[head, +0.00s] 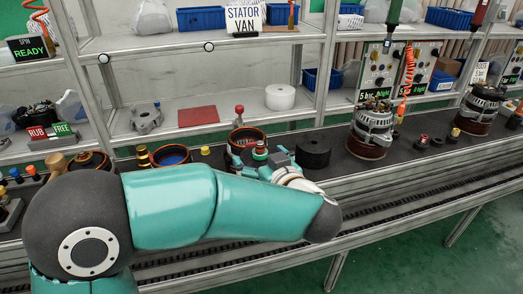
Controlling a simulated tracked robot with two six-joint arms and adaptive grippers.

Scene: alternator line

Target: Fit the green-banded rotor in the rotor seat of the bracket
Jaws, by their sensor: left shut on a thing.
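My left arm comes in from the left and reaches across the front of the bench. My left gripper (262,158) is small and partly hidden by its own wrist. It is shut on a small part with a green band (260,151), which looks like the green-banded rotor. The part is at the near right side of a round, brown-rimmed housing (240,133), which may be the bracket. The inside of the housing and the rotor seat are mostly hidden. I cannot tell whether the part touches the housing. My right gripper is out of view.
A red-knobbed post (239,112) rises behind the housing. A black cylinder (314,152) stands close to the right of the gripper. A blue-centred ring (170,156) sits to the left. A large alternator assembly (371,130) stands farther right. Bare dark bench lies between it and the cylinder.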

